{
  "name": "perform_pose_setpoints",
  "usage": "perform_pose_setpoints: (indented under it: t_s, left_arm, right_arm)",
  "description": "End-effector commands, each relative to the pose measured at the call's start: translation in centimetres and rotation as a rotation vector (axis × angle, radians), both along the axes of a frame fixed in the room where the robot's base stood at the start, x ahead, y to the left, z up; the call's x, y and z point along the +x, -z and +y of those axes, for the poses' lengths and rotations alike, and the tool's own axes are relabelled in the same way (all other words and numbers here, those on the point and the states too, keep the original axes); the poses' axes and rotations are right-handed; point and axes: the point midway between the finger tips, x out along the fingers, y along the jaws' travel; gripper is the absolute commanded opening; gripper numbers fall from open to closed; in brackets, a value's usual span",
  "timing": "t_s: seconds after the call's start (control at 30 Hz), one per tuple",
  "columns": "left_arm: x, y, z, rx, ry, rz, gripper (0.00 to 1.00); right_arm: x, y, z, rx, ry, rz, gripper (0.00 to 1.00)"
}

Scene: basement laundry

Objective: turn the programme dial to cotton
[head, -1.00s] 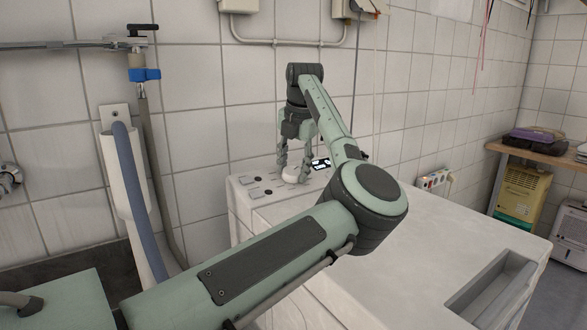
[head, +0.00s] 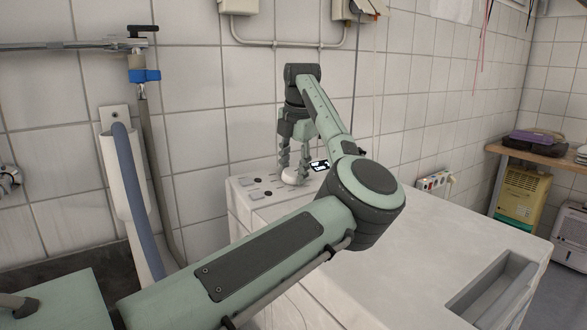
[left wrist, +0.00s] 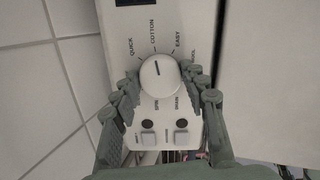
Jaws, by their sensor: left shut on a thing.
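The programme dial (left wrist: 160,75) is a round white knob with a dark pointer line, on a white control panel (left wrist: 116,35). In the left wrist view its line points up and slightly left, towards the word COTTON (left wrist: 153,31). QUICK is printed to the left; EASY and WOOL are to the right. My left gripper (left wrist: 161,83) is shut on the dial, one finger on each side. In the head view the gripper (head: 294,164) points down onto the dial (head: 293,177) at the back of the white machine (head: 420,240). My right gripper is out of view.
Two square buttons (left wrist: 163,139) sit below the dial. A lit display (head: 320,165) is beside the gripper. The tiled wall (head: 200,130) stands close behind the panel. A blue-grey hose (head: 135,195) hangs at the left. The machine's top is largely clear.

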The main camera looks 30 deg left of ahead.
Motion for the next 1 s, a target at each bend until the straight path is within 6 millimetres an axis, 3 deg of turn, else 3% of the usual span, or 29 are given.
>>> perform_pose_setpoints:
  t_s: [0.03, 0.17, 0.57, 1.0]
  left_arm:
    - [0.0, 0.0, 0.0, -0.001, 0.0, 0.001, 0.47]
    - [0.0, 0.0, 0.0, 0.0, 0.0, 0.001, 0.63]
    - [-0.1, -0.7, -0.2, 0.0, -0.001, -0.002, 0.64]
    - [-1.9, -8.8, -2.1, 0.0, 0.0, -0.003, 0.64]
  right_arm:
    - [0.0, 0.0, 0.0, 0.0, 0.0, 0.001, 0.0]
    - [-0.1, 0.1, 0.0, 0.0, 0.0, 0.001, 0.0]
    - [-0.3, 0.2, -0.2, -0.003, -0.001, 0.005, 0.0]
    - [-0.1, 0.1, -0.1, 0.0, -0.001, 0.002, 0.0]
